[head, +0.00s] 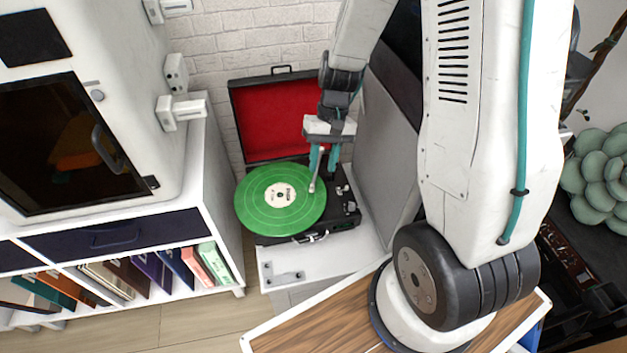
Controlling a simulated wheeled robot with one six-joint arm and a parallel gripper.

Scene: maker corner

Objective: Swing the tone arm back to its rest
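A portable turntable (340,215) stands open on a white surface, its red-lined lid (280,120) raised at the back. A green record (256,212) with a pale label lies on its platter. The thin pale tone arm (319,172) reaches from under my gripper to the record's right edge, its head (312,188) at or over the outer rim. I cannot tell whether it touches the record. My gripper (323,170) points down over the tone arm, its teal fingers apart on either side of it. The tone arm's pivot and rest are hidden or too small to make out.
A white cabinet (225,200) with shelved records and a big white machine (130,60) stand at the left. A grey panel (380,150) rises close to the turntable's right. A wooden top (320,325) is in front, and a green succulent (600,180) at the far right.

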